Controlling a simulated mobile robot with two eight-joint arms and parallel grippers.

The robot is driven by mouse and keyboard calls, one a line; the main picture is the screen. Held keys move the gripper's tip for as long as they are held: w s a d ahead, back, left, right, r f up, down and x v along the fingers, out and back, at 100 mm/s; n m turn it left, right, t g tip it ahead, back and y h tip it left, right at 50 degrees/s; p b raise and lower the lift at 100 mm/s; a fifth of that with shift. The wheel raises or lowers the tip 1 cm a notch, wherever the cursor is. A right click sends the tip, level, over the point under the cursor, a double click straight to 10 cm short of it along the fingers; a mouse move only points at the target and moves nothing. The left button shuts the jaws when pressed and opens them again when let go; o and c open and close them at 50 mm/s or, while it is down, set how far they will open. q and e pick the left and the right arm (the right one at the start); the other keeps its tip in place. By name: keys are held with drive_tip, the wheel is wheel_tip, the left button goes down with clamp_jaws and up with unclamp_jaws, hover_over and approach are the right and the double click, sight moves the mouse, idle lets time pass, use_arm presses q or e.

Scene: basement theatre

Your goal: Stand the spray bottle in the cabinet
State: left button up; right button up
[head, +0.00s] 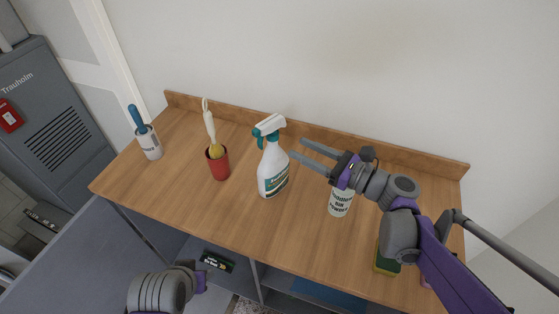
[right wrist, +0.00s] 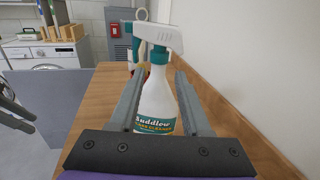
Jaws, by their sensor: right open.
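The spray bottle (head: 272,174), white with a teal and white trigger head, stands upright on the wooden top. It also shows in the right wrist view (right wrist: 155,106). My right gripper (head: 298,148) is open, with its fingers level and pointing at the bottle from the right. In the right wrist view the bottle appears between the two fingers, but the head view shows the fingertips just short of it. The cabinet (head: 256,277) is the grey open-fronted unit under the wooden top. Part of my left arm (head: 160,292) shows at the bottom left; its jaw state is unclear.
A red cup (head: 219,169) with a brush and a white canister (head: 152,146) with a blue-handled tool stand left of the bottle. A white can (head: 340,203) and a sponge (head: 386,264) are near my right arm. A dark green box (head: 217,262) lies inside the cabinet. A wall runs behind.

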sight(272, 137)
drive_tip(key=x, duration=0.4)
drive_tip(key=shift+s+a, duration=0.1)
drive_tip(key=shift+s, duration=0.05)
drive_tip(key=x, duration=0.3)
drive_tip(key=p+x, duration=0.1)
drive_tip(key=x, duration=0.1)
drive_tip(key=shift+w+a+f, duration=0.15)
drive_tip(key=shift+w+f, duration=0.15)
drive_tip(key=shift+w, duration=0.05)
drive_tip(key=shift+s, duration=0.1)
clamp_jaws()
idle(0.8)
